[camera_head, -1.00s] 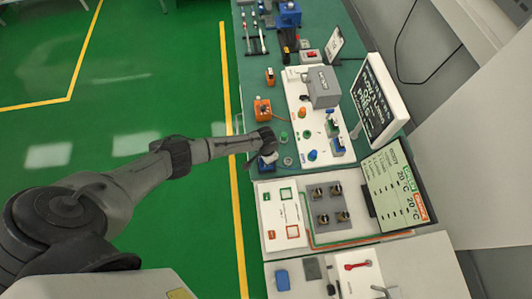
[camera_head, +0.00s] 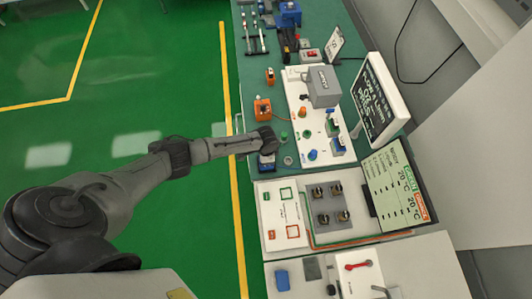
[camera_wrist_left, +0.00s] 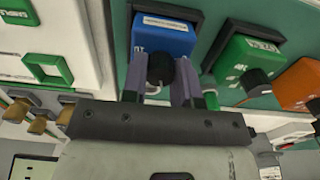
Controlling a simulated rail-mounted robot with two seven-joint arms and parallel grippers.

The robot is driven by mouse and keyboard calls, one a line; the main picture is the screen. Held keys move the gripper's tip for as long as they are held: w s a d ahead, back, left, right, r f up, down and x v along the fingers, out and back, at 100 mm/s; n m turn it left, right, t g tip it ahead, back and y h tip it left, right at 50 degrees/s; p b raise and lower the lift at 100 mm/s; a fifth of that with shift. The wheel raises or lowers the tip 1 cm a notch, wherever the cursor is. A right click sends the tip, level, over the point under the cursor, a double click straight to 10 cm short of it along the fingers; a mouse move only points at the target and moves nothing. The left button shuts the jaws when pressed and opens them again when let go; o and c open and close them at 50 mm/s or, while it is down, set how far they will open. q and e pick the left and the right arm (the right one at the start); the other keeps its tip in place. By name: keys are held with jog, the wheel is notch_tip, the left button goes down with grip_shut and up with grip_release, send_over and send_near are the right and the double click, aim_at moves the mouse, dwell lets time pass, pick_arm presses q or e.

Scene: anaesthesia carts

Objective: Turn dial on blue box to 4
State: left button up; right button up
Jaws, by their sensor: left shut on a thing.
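The blue box (camera_wrist_left: 163,37) with a white label sits at the top middle of the left wrist view. Its black dial (camera_wrist_left: 160,68) is between the two fingers of my left gripper (camera_wrist_left: 160,80), which is shut on it. I cannot read the dial's number. In the head view the blue box (camera_head: 266,162) is at the near left edge of the green table, partly covered by my left gripper (camera_head: 268,146). My right gripper is not in view.
A green box (camera_wrist_left: 243,60) and an orange box (camera_wrist_left: 302,85) with black dials stand to the right in the wrist view. A white panel (camera_head: 270,230) with knobs lies nearer in the head view, and a screen (camera_head: 396,187) stands beside it.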

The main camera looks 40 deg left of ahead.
pick_arm(q)
jog(key=o, duration=0.7)
jog(key=shift+w, duration=0.1)
jog(key=shift+o, duration=1.2)
jog(key=shift+r, duration=0.1)
notch_tip(320, 180, up, 14)
jog(key=shift+f, duration=0.2)
